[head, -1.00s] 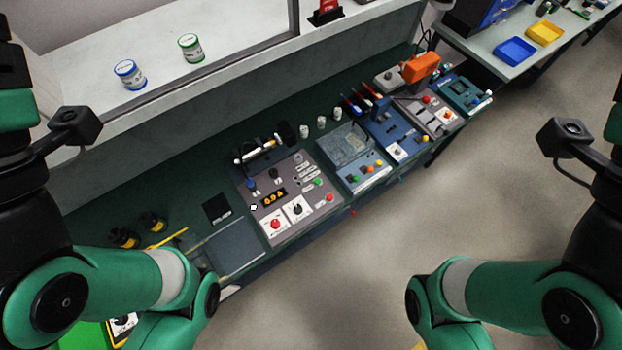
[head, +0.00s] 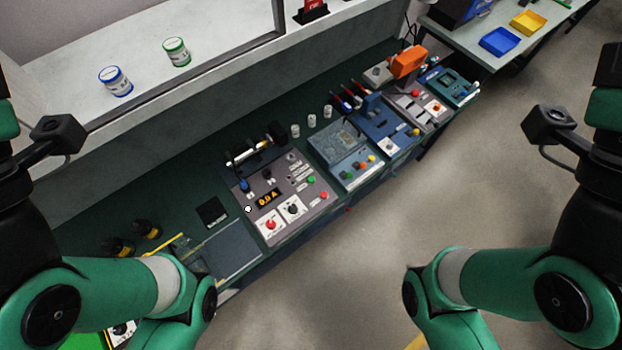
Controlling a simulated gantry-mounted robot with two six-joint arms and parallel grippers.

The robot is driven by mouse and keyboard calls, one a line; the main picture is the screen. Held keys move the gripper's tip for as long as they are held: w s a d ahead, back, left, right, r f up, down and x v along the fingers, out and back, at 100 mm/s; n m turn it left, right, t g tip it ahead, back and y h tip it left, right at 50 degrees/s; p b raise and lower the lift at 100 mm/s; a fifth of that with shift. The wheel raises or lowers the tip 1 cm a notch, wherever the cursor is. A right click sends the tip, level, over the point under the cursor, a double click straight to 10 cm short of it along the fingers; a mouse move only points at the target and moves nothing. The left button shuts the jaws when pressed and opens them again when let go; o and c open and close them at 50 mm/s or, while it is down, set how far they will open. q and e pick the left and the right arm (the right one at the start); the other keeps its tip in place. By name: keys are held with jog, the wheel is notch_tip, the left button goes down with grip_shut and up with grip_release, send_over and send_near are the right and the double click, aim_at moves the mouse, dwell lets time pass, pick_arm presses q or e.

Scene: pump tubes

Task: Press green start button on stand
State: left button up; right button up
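A grey control panel (head: 250,191) stands on the long green bench in the middle of the head view. It has an orange-lit display (head: 268,198), a green button (head: 311,180) on its right side and a red button (head: 323,195) just below that. A second stand (head: 357,165) to its right also carries a small green button (head: 348,174) in a row of coloured buttons. The labels are too small to read. My two arms come in from the lower left and lower right, well apart from both panels. Neither gripper shows.
More stations line the bench to the right, one with an orange device (head: 408,61). Blue (head: 500,42) and yellow (head: 528,22) trays sit on a far table. The floor at right is clear.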

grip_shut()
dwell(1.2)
